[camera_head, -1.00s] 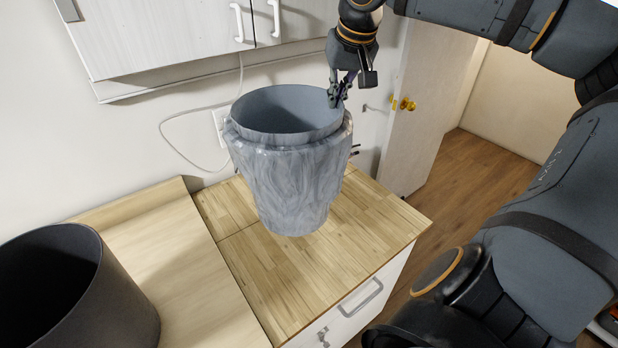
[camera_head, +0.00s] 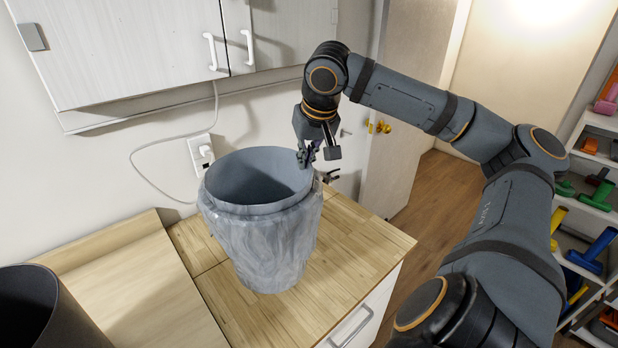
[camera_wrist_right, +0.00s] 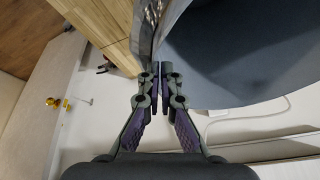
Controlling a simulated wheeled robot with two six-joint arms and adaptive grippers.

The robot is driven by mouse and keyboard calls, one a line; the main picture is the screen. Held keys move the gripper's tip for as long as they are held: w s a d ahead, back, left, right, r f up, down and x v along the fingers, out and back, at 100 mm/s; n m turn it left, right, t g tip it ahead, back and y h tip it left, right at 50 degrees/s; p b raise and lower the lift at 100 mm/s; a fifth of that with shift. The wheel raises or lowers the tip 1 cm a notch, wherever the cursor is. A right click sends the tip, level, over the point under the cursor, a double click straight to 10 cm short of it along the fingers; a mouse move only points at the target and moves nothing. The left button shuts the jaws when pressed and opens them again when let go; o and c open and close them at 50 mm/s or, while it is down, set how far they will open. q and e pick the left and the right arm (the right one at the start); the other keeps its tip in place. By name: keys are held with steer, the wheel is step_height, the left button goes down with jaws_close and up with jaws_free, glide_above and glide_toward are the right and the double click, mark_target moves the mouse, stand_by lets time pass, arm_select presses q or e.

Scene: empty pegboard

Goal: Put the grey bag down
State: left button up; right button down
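The grey bag (camera_head: 262,245) is a tall, marbled container with a smooth open top. It is upright over the wooden counter top (camera_head: 345,240) in the head view; I cannot tell whether its base touches the wood. My right gripper (camera_head: 308,157) is at the bag's right rim, pointing down. In the right wrist view, the fingertips (camera_wrist_right: 160,72) are closed together on the thin rim of the bag (camera_wrist_right: 235,60). My left gripper is not in view.
A dark bin (camera_head: 65,320) stands at the lower left, near a pale wooden board (camera_head: 150,270). A white wall cabinet (camera_head: 130,50) hangs above. A wall socket with a cable (camera_head: 200,152) is behind the bag. A shelf with colourful items (camera_head: 590,230) is at the right.

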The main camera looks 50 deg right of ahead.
arm_select(q)
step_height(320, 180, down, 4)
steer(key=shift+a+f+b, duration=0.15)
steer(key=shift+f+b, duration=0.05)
steer(key=shift+b, duration=0.95)
arm_select(e)
steer(key=d+f, duration=0.2)
steer(key=w+f, duration=0.1)
steer(key=f, duration=0.1)
steer(key=shift+d+f, duration=0.1)
steer(key=shift+d, duration=0.3)
steer(key=f+b, duration=0.2)
steer(key=f, duration=0.1)
steer(key=f+b, duration=0.1)
steer(key=b, duration=0.1)
steer(key=shift+w+d+f, duration=0.15)
steer(key=shift+d+f, duration=0.05)
steer(key=shift+d, duration=0.15)
steer(key=c, duration=1.5)
jaws_free()
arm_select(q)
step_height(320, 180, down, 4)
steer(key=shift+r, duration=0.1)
arm_select(e)
steer(key=shift+r, duration=0.15)
